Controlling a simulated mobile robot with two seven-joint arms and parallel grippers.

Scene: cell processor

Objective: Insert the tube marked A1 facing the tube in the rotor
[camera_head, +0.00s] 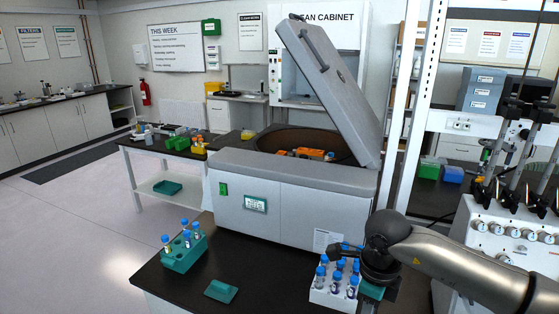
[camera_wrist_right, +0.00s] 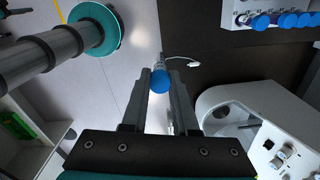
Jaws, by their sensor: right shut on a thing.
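My right gripper (camera_wrist_right: 162,75) is shut on a blue-capped tube (camera_wrist_right: 160,84), seen nearly end-on between the fingertips in the wrist view; its marking cannot be read. In the head view, this gripper (camera_head: 345,248) is just above the back of a white rack (camera_head: 328,298) of blue-capped tubes; the held tube is hard to make out there. The centrifuge (camera_head: 290,204) stands behind with its lid (camera_head: 330,85) raised. Orange parts of the rotor (camera_head: 308,153) show inside the bowl; the tube in it cannot be made out clearly. My left gripper is not in view.
A teal rack (camera_head: 182,262) with several blue-capped tubes stands at the bench's left. A small teal block (camera_head: 221,291) lies at the front. The raised lid and a white post (camera_head: 408,120) stand at the right. Knobbed equipment (camera_head: 505,240) is farther right.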

